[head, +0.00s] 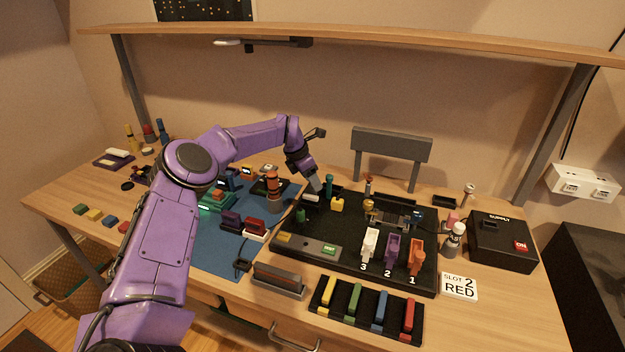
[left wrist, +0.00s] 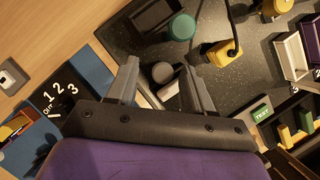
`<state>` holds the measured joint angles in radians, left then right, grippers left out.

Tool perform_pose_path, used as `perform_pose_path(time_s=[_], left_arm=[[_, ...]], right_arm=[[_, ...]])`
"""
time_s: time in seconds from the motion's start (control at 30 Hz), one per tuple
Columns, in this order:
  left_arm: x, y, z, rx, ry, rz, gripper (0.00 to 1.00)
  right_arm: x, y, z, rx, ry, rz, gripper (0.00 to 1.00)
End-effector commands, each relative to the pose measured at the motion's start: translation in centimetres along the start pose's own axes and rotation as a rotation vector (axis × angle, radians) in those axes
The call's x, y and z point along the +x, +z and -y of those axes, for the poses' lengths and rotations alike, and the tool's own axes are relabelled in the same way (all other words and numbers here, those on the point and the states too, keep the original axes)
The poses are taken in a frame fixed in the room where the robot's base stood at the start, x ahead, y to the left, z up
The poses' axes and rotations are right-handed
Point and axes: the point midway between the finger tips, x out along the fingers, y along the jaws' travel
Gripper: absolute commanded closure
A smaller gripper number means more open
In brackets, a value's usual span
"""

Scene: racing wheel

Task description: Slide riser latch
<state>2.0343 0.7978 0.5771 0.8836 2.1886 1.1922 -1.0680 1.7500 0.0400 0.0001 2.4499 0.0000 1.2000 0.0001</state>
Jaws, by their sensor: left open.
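My left gripper (head: 314,186) reaches down over the back left part of the black board (head: 432,275). In the left wrist view its two fingers (left wrist: 157,74) are apart, on either side of a small grey round knob (left wrist: 162,72) on a pale slider-like strip. I cannot tell whether either finger touches the knob, or whether this is the riser latch. My right gripper is not in view.
White, purple and orange holders (head: 391,250) stand on the board's front right. A black supply box (head: 502,242) is at right. A wooden shelf (head: 400,39) spans overhead.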

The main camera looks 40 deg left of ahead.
Motion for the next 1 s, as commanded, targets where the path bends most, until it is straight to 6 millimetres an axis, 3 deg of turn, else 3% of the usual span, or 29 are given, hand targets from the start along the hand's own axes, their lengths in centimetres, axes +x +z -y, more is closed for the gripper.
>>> perform_pose_path(time_s=[0.13,0.4,0.5,1.0], left_arm=[[-2.2,0.0,-0.1,-0.002,0.001,0.006,0.49],[-8.4,0.0,-0.1,-0.001,0.002,0.005,0.49],[-9.7,0.0,-0.2,-0.001,0.002,0.003,0.49],[-10.3,0.0,-0.1,-0.001,0.000,0.001,0.49]], right_arm=[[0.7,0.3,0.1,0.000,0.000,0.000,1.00],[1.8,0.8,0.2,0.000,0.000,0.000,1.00],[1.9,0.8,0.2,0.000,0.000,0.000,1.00],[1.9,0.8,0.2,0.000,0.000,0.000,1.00]])
